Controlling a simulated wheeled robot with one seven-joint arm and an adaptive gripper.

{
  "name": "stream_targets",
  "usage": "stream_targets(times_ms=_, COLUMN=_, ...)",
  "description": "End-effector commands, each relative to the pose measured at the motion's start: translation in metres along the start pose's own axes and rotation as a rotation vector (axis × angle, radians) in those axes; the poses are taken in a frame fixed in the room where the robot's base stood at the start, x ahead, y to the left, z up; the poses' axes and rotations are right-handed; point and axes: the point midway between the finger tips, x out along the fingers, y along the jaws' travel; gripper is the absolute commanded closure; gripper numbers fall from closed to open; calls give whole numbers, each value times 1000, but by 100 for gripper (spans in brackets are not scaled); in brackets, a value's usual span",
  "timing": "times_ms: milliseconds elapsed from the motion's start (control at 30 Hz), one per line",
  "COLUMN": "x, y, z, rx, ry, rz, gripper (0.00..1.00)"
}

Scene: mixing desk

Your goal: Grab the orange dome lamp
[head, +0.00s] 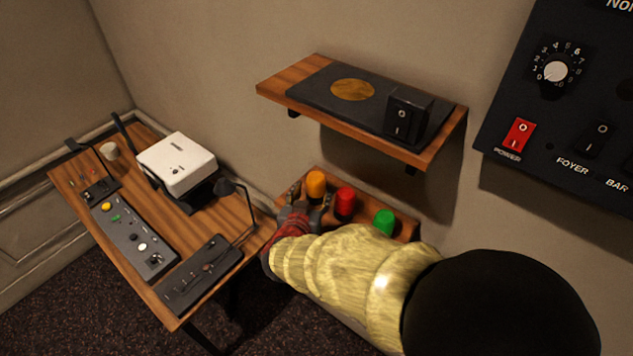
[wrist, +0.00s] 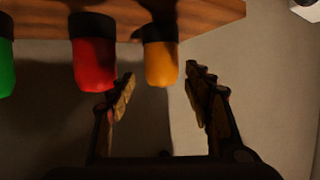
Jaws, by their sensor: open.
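The orange dome lamp (head: 316,184) stands on a small wooden shelf against the wall, leftmost of three lamps in the head view. In the wrist view the orange lamp (wrist: 160,65) appears dome down, roughly between the fingertips and just beyond them. My gripper (head: 307,204) is at the shelf's front left, close to the orange lamp. In the wrist view my gripper (wrist: 160,76) is open with nothing held between its fingers. Whether a finger touches the lamp I cannot tell.
The red lamp (head: 345,201) stands close beside the orange one, and the left finger is near it in the wrist view. The green lamp (head: 383,222) is farther right. A wall shelf (head: 436,151) hangs above. A desk (head: 205,215) with equipment stands at left.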

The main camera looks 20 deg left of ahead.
Motion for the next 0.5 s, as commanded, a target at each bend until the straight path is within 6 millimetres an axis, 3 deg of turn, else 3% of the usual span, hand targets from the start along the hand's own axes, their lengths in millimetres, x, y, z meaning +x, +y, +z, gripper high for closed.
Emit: stream_targets(times_ms=500, x=63, y=-2, z=1, rx=3, ry=-1, rz=1, gripper=49)
